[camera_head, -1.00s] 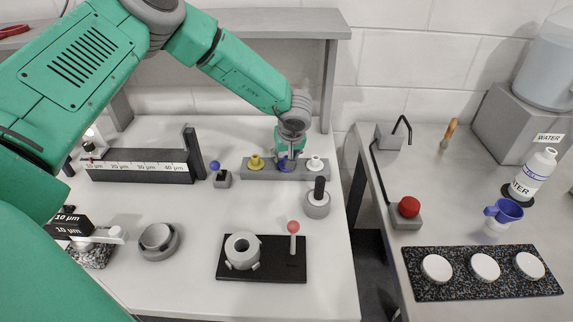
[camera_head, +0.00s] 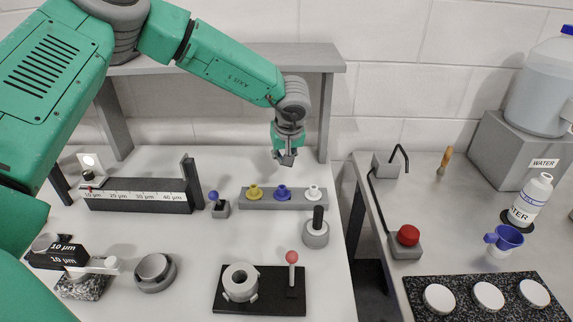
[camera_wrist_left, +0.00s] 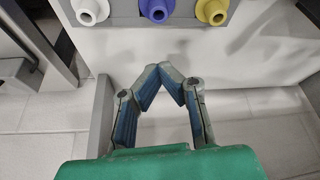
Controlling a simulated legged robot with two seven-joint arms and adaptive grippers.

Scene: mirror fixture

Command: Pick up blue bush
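The blue bush (camera_head: 282,193) sits in the middle of the grey holder (camera_head: 262,199), between a yellow bush (camera_head: 254,192) and a white bush (camera_head: 314,192). In the left wrist view the blue bush (camera_wrist_left: 157,10) is at the top edge, partly cut off, beyond the fingertips. My left gripper (camera_head: 286,158) hangs above the blue bush, apart from it. In the left wrist view its fingers (camera_wrist_left: 160,70) bend inward with the tips together, and nothing shows between them. My right gripper is not in view.
A small stand with a blue ball (camera_head: 213,196) is to the left, near the long scaled fixture (camera_head: 140,200). A shelf (camera_head: 230,58) is behind. A gap separates the right-hand table (camera_head: 445,200).

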